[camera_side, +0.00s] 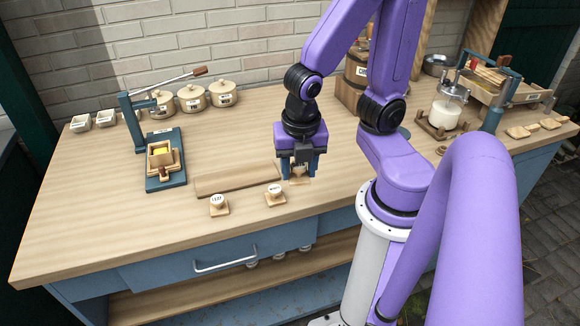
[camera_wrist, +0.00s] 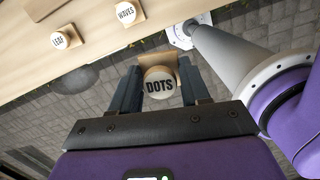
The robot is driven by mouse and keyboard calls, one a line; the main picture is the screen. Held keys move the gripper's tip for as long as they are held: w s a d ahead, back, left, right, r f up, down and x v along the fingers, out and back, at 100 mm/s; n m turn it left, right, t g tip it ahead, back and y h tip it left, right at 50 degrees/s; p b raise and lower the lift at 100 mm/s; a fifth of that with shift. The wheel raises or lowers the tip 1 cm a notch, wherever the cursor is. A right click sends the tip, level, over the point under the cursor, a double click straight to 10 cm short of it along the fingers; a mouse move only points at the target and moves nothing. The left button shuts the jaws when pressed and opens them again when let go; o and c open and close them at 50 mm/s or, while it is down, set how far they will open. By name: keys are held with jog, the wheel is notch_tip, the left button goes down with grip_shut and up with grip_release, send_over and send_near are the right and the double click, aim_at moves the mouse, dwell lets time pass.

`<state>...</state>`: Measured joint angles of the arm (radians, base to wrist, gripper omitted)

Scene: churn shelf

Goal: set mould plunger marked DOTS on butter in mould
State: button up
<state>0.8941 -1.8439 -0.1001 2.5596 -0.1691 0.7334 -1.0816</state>
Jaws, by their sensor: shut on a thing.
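My gripper (camera_side: 299,172) is shut on the plunger marked DOTS, which shows clearly between the fingers in the wrist view (camera_wrist: 159,86). In the side view the gripper is low over the front of the bench, and the fingers mostly hide the plunger. Whether its base touches the bench top is hard to tell. The mould (camera_side: 152,165) is a wooden frame at the left on a blue press base (camera_side: 166,180). Yellow butter (camera_side: 161,151) shows inside it.
Plungers marked LEAF (camera_side: 218,204) and WAVES (camera_side: 275,193) stand on the bench front. A wooden board (camera_side: 237,180) lies between gripper and press. The press has a blue post (camera_side: 133,122) and a long raised lever (camera_side: 178,79). Lidded pots (camera_side: 192,98) stand behind.

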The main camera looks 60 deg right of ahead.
jog(key=w+a+r+n, duration=0.1)
jog(key=w+a, duration=0.3)
jog(key=w, duration=0.7)
jog(key=w+a+r, duration=0.1)
jog(key=w+a, duration=0.2)
jog(key=w, duration=0.7)
jog(key=shift+n, duration=0.6)
jog(key=w+d+f, duration=0.1)
jog(key=w+d, duration=0.1)
jog(key=w, duration=0.5)
jog(key=w+d, duration=0.2)
jog(key=w, duration=0.4)
jog(key=w+d+f, duration=0.1)
jog(key=w+d, duration=0.2)
jog(key=w, duration=0.4)
jog(key=shift+w+f, duration=0.3)
jog(key=shift+f, duration=2.1)
jog(key=shift+f, duration=0.5)
jog(key=shift+r, duration=0.1)
